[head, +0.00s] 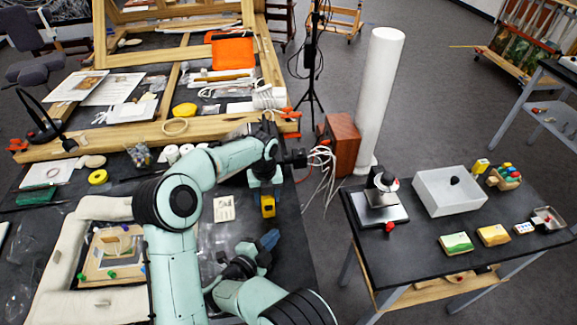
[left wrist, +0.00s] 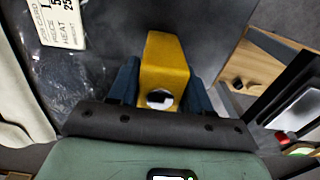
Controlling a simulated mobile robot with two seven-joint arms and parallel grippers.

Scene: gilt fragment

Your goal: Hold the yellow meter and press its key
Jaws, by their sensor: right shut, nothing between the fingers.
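The yellow meter (head: 268,207) is at the right side of the dark left table. My left gripper (head: 266,198) comes down on it from above. In the left wrist view the yellow meter (left wrist: 165,62) sits between the blue fingers of my left gripper (left wrist: 165,85), with one finger against each side. A round silvery part with a dark mark (left wrist: 160,98) shows on its near end; I cannot tell whether this is the key. My right gripper (head: 270,239) is shut and empty, just below the meter in the head view, apart from it.
A printed card (head: 224,208) lies left of the meter. A padded frame (head: 45,262) and a wooden frame with tools fill the left and back. A separate dark table (head: 410,225) with a white box (head: 450,192) stands at right, across a floor gap.

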